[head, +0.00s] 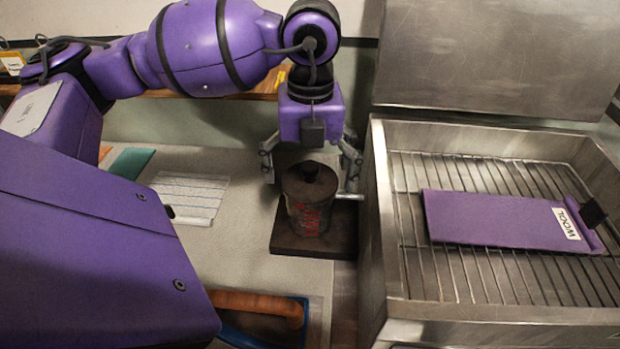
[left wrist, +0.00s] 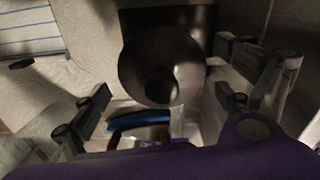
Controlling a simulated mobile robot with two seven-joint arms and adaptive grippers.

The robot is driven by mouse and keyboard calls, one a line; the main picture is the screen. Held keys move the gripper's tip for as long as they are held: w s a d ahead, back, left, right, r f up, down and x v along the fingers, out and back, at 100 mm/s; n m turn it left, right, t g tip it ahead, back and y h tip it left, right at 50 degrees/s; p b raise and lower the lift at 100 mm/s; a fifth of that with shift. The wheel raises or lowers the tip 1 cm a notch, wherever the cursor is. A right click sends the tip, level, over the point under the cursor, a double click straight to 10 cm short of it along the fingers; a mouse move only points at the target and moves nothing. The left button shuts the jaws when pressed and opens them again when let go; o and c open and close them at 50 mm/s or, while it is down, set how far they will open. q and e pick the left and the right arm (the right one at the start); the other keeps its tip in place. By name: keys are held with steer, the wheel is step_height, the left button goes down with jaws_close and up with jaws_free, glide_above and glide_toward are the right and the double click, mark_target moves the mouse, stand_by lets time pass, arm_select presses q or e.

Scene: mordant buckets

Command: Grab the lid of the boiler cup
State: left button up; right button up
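The boiler cup (head: 308,220) is a dark, worn can with red markings. It stands upright on a dark square base (head: 300,243) on the counter. Its dark round lid (head: 297,186) with a small knob (head: 310,170) sits on top. My left gripper (head: 312,172) points down over the cup with its fingers spread on either side of the lid, open and empty. In the left wrist view, the lid (left wrist: 140,62) and its knob (left wrist: 160,84) lie between the open fingers, apart from both. My right gripper is not in view.
A metal basin (head: 378,230) with a wire rack stands close on the right, holding a purple item labelled WOOL (head: 480,215). A lined paper (head: 187,197) and a teal piece (head: 130,162) lie left. An orange-brown handle (head: 255,303) is at the front.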

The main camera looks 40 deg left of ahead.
arm_select(q)
steer(key=c, duration=0.9)
steer(key=shift+r, duration=0.15)
